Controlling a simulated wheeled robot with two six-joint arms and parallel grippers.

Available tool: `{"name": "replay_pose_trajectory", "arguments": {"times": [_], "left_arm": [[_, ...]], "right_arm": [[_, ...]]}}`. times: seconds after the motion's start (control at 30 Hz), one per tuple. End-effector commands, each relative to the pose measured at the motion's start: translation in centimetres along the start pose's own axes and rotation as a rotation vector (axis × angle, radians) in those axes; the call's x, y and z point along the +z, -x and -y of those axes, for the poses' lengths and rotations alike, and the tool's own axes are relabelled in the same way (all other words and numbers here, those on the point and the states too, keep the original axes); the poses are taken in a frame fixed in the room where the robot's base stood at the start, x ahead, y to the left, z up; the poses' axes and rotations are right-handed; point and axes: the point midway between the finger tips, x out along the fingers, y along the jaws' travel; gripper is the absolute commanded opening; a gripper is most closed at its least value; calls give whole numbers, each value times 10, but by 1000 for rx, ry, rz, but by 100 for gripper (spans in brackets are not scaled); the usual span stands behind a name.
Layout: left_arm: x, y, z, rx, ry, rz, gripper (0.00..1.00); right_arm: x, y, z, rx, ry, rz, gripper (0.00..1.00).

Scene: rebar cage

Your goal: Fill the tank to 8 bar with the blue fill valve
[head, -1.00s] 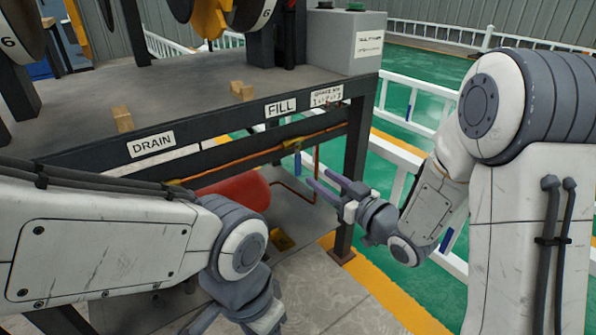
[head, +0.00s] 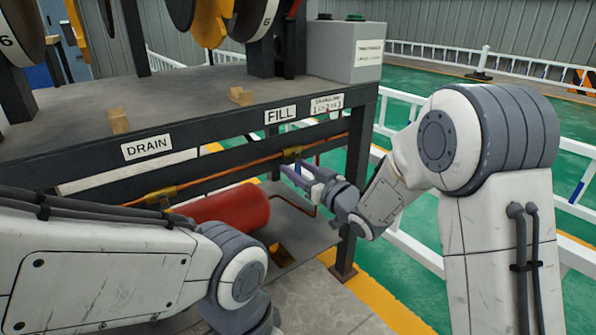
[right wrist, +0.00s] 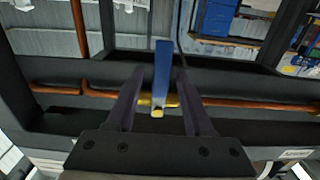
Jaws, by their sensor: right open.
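The blue fill valve handle (right wrist: 162,72) stands upright in the right wrist view, on a brass body (right wrist: 158,101) in a copper pipe. My right gripper (right wrist: 160,80) is open, with one finger on each side of the handle; I cannot tell if they touch. In the head view my right gripper (head: 290,172) is under the bench front, below the FILL label (head: 280,115). There the brass fitting (head: 292,152) shows, but the blue handle is hidden or too small to make out. The red tank (head: 238,205) lies under the bench. No pressure dial is readable.
The dark bench frame (head: 357,180) has a leg just right of my right gripper. A DRAIN label (head: 147,146) is on the bench's left front, with another brass fitting (head: 160,194) below it. A copper pipe (head: 225,172) runs along the front. White railings (head: 410,245) stand at right.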

Motion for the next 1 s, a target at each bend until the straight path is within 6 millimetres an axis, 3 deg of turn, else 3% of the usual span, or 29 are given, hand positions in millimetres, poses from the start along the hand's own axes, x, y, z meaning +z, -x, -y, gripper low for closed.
{"name": "replay_pose_trajectory", "arguments": {"times": [0.1, 0.23, 0.27, 1.0], "left_arm": [[0, 0, 0, 0, 0, 0, 50], [0, 0, 0, 0, 0, 0, 50], [0, 0, 0, 0, 0, 0, 50], [0, 0, 0, 0, 0, 0, 50]], "right_arm": [[0, 0, 0, 0, 0, 0, 52], [0, 0, 0, 0, 0, 0, 3], [0, 0, 0, 0, 0, 0, 0], [0, 1, 0, 0, 0, 0, 0]]}}
